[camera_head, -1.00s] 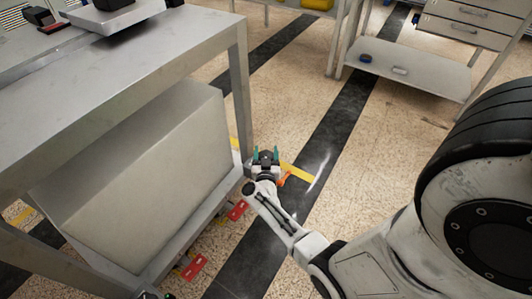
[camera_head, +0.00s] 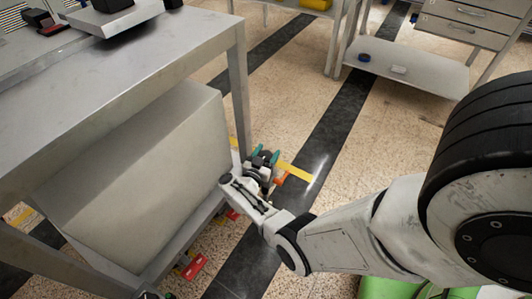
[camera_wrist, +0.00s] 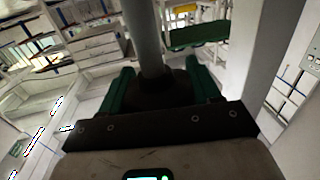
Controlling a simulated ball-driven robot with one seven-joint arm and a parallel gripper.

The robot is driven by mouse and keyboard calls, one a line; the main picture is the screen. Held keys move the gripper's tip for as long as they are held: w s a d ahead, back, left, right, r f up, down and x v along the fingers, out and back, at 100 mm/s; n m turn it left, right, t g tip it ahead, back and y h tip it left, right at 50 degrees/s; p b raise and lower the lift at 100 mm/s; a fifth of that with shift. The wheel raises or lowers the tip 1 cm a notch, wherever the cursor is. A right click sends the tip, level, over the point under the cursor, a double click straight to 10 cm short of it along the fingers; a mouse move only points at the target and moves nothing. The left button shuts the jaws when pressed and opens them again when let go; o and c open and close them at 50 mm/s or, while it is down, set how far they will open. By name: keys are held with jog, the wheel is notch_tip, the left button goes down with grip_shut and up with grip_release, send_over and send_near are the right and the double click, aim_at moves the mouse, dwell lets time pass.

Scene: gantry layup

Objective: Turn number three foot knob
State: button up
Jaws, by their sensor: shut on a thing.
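My gripper (camera_head: 264,155) is low by the right leg of the grey workbench (camera_head: 240,90), near the floor. In the wrist view its two green fingers (camera_wrist: 158,80) are shut on a dark round foot knob (camera_wrist: 164,88), one on each side. A grey cylindrical post (camera_wrist: 146,35) rises from the knob. In the head view the knob is too small and covered to make out clearly. No number is readable on it.
A large grey box (camera_head: 140,170) fills the space under the bench. Red pieces (camera_head: 194,266) sit along its lower edge, and an orange piece (camera_head: 280,178) is beside the gripper. Open floor with black stripes lies right; a second bench (camera_head: 410,70) stands at the back.

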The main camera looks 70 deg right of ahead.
jog(key=m+g+b, duration=0.1)
jog(key=g, duration=0.1)
jog(key=m+g+y+b, duration=0.1)
jog(key=g, duration=0.1)
jog(key=m+g+b, duration=0.1)
jog(key=m+g, duration=0.1)
jog(key=shift+s+a+f+y, duration=0.1)
jog(key=shift+s+f+y, duration=0.15)
jog(key=shift+y, duration=0.15)
jog(key=shift+s+a+r+m+g+y+b, duration=0.1)
jog(key=shift+m+g+y+b, duration=0.3)
jog(key=shift+g+b, duration=0.25)
jog(key=shift+s+m+g+y+b, duration=0.1)
jog(key=shift+m+g+y+b, duration=0.2)
jog(key=shift+m+g+b, duration=0.3)
jog(key=shift+r+g, duration=0.1)
jog(key=shift+g, duration=0.15)
jog(key=o, duration=1)
jog(key=shift+r, duration=0.1)
